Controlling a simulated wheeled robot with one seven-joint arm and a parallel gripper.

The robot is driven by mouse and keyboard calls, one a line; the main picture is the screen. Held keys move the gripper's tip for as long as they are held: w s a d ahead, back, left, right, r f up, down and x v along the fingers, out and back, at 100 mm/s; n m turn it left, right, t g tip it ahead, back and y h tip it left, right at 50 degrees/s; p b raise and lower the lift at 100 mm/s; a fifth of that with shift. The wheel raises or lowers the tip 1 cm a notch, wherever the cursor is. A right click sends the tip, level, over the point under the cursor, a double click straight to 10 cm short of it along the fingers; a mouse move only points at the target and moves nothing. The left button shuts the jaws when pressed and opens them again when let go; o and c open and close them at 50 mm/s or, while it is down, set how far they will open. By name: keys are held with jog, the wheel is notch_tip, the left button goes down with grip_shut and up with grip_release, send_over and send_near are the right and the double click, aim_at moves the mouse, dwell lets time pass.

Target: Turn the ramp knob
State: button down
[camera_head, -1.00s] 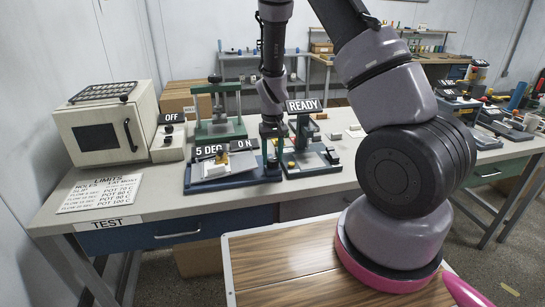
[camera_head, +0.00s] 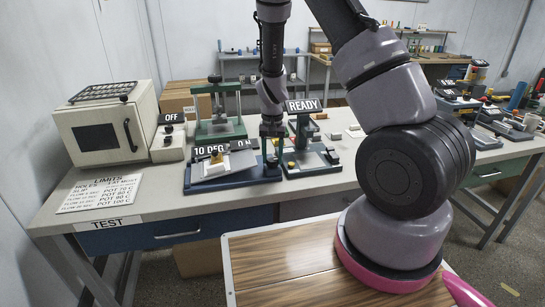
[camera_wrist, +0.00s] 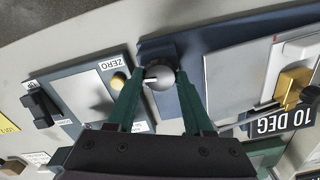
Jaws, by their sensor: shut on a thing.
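The ramp device has a dark blue base (camera_head: 235,180) and a light tilting plate (camera_head: 241,160) on the front table. Its display (camera_head: 210,154) reads "10 DEG", and an "ON" sign stands at its right. A brass block (camera_head: 217,152) rests near the plate's left end; it also shows in the wrist view (camera_wrist: 295,79). In the wrist view my gripper (camera_wrist: 159,84) is shut on the knob, a green finger on each side.
A device with a yellow button (camera_wrist: 117,81) marked "ZERO" stands close beside the ramp; a "READY" sign (camera_head: 303,105) is above it. A green press (camera_head: 219,115) stands behind. An oven (camera_head: 105,125) and an "OFF" box (camera_head: 168,140) are at the left.

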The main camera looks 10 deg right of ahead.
aim_at(272, 159)
jog(key=shift+c, duration=1.5)
grip_release()
notch_tip(272, 159, up, 11)
jog(key=shift+f, duration=0.1)
